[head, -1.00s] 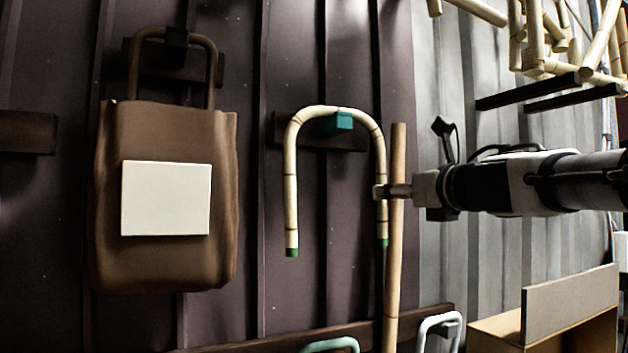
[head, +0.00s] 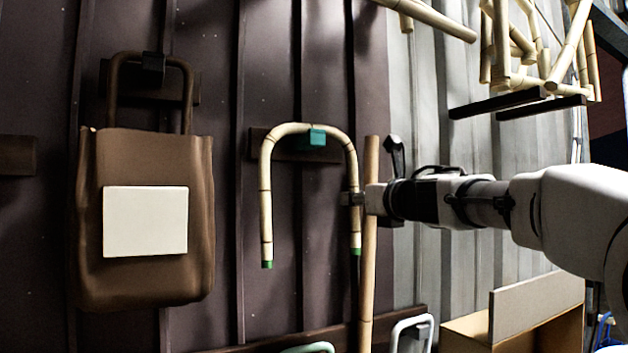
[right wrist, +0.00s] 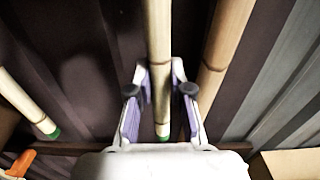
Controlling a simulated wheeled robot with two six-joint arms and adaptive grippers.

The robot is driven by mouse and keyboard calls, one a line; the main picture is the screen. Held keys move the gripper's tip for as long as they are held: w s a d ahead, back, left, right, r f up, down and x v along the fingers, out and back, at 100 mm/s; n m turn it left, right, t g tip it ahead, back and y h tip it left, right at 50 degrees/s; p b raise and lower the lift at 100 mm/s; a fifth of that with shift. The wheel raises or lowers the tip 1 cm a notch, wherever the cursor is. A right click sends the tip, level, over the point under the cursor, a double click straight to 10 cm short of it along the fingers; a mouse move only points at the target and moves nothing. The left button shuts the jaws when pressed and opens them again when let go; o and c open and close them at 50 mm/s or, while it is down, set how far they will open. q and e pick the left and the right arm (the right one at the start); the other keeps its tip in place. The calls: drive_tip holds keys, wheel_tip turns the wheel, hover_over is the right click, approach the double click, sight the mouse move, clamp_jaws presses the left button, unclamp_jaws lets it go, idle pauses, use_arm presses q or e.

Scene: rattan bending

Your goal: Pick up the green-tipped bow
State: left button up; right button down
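The green-tipped bow (head: 266,205) is a pale cane bent into an upside-down U with green ends. It hangs over a teal peg (head: 317,138) on the dark wall. My right gripper (head: 353,199) is at the lower part of the bow's right leg, a little above its green end. In the right wrist view the fingers (right wrist: 160,72) lie on both sides of this leg (right wrist: 159,35), with the fingertips close against it. The bow's other leg (right wrist: 25,103) is free at the left. My left gripper is not in view.
A straight cane pole (head: 369,240) stands just right of the bow's leg, close to my right gripper. A brown bag (head: 145,155) hangs at left. Cane frames (head: 530,45) are at upper right. A box (head: 535,310) and low coloured hoops (head: 410,325) are below.

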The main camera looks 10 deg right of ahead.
wheel_tip(320, 180, up, 10)
drive_tip(key=p, duration=0.6)
drive_tip(key=shift+w+a+p, duration=0.1)
drive_tip(key=shift+w+p, duration=0.05)
drive_tip(key=shift+p, duration=0.15)
drive_tip(key=shift+w+f, duration=0.1)
drive_tip(key=shift+f, duration=0.05)
drive_tip(key=shift+w, duration=0.15)
drive_tip(key=shift+f, duration=0.1)
